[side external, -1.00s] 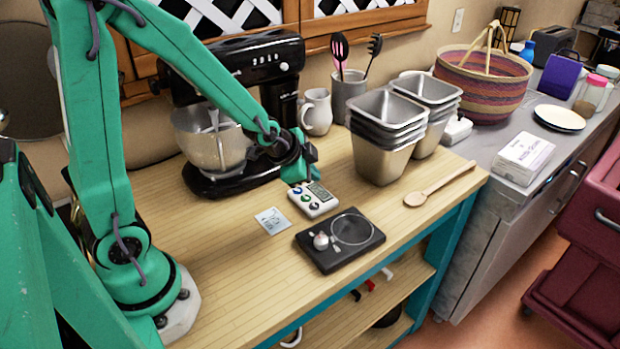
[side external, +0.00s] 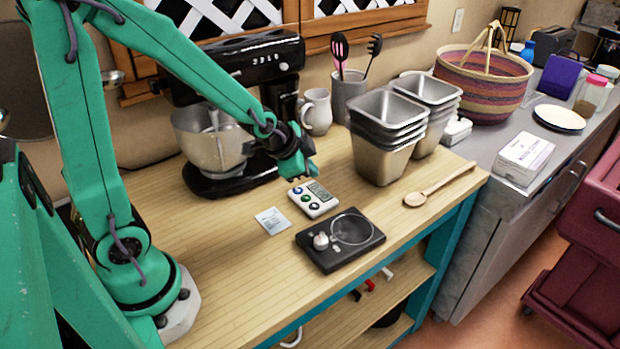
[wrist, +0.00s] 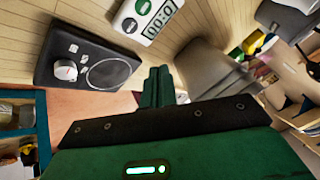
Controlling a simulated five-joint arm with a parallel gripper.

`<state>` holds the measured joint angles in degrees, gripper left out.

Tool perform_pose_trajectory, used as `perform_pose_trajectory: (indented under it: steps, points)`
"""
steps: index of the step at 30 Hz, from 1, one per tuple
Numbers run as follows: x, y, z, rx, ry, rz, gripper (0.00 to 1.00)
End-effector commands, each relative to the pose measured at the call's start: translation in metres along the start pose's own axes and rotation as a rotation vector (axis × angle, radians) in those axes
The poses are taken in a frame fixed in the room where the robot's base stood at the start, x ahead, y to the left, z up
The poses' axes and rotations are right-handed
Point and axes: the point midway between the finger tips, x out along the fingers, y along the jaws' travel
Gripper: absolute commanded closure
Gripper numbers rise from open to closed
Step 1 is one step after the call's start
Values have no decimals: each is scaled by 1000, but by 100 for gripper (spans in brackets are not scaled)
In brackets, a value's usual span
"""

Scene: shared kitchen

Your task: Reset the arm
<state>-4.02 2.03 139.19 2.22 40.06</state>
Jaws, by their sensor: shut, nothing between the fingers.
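My green arm reaches over the wooden worktop (side external: 240,250) from the left. My gripper (side external: 311,177) is shut and empty, held above the worktop just behind the white timer (side external: 313,198). In the wrist view my gripper (wrist: 158,72) shows its two green fingers together, with nothing between them. The timer also shows at the top of the wrist view (wrist: 140,14). A black device with a round glass plate and a white knob (side external: 340,241) lies nearer the front edge; it is at the upper left in the wrist view (wrist: 85,60).
A black stand mixer (side external: 236,65) with a metal bowl stands behind my gripper. Stacked metal tins (side external: 383,150) stand to its right. A small packet (side external: 272,221) lies left of the timer. The front-left worktop is clear.

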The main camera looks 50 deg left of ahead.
Motion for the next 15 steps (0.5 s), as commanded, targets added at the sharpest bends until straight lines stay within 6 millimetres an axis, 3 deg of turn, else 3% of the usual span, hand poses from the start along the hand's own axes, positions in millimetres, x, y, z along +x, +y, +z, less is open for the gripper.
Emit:
perform_pose_trajectory:
  steps: [15]
  points:
    - [-103,14,-1,-297,-43,48,100]
